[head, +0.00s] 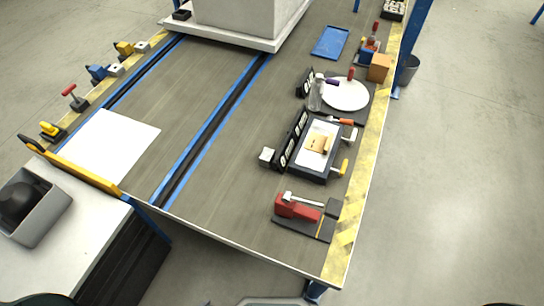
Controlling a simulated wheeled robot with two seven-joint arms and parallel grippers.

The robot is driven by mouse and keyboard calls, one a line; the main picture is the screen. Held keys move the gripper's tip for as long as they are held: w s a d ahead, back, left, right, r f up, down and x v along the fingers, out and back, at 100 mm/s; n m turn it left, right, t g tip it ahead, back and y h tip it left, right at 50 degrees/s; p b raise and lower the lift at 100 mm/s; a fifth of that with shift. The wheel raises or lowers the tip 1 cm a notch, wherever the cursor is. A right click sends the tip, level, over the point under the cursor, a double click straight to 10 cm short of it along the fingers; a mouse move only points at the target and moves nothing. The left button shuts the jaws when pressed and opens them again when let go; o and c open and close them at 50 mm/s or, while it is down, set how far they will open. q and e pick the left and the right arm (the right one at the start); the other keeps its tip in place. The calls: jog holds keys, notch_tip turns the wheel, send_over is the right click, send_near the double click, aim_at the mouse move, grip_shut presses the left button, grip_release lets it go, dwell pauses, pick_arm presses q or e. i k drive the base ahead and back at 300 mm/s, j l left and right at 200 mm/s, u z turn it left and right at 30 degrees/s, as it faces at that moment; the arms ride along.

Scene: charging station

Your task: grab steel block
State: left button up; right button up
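No block is clearly marked as the steel one. A large grey block (235,14) stands on a pale plate at the far end, cut off by the top of the view. Neither of my grippers shows in the head view.
A red clamp tool (297,207) lies at the near right. A tray with a tan piece (319,144), a white disc (345,95) and a blue plate (330,42) line the right side. Blue rails (205,135) run lengthwise. A white sheet (108,140) lies left.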

aim_at(265, 160)
jog(key=j+z, duration=0.4)
jog(key=k+j+z, duration=0.1)
jog(key=j+z, duration=0.35)
jog(key=k+j+z, duration=0.15)
jog(key=j+z, duration=0.25)
jog(key=j, duration=0.15)
